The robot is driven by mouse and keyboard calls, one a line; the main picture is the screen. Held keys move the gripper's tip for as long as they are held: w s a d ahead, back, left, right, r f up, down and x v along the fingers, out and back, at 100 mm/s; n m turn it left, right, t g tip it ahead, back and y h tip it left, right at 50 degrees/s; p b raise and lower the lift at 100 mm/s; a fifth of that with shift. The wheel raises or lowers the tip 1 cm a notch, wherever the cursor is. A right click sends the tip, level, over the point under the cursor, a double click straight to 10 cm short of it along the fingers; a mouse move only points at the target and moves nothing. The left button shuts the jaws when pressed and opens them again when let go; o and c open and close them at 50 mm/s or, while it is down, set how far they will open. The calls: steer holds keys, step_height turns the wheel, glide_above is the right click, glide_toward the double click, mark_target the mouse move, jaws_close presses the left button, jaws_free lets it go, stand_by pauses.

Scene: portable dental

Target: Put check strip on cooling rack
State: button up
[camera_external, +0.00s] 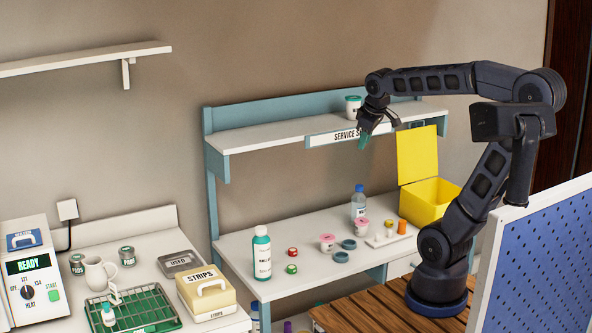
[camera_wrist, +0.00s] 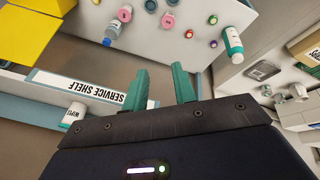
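My gripper (camera_external: 366,134) is raised in front of the service shelf, far from the rack. In the wrist view its two green fingers (camera_wrist: 160,90) stand apart with nothing between them. I cannot make out a check strip; whether one is inside the box is hidden.
A white device reading READY (camera_external: 33,268) stands left of the rack; a pitcher (camera_external: 100,272) and a USED tray (camera_external: 180,263) are behind it. The service shelf (camera_external: 290,131) overhangs a bench (camera_external: 300,275) with bottles, cups and a yellow bin (camera_external: 428,200). A blue pegboard (camera_external: 545,260) is at right.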

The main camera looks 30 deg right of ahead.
steer(key=s+d+f+m, duration=0.5)
steer(key=s+d+m, duration=0.1)
steer(key=s, duration=0.3)
steer(key=shift+s, duration=0.25)
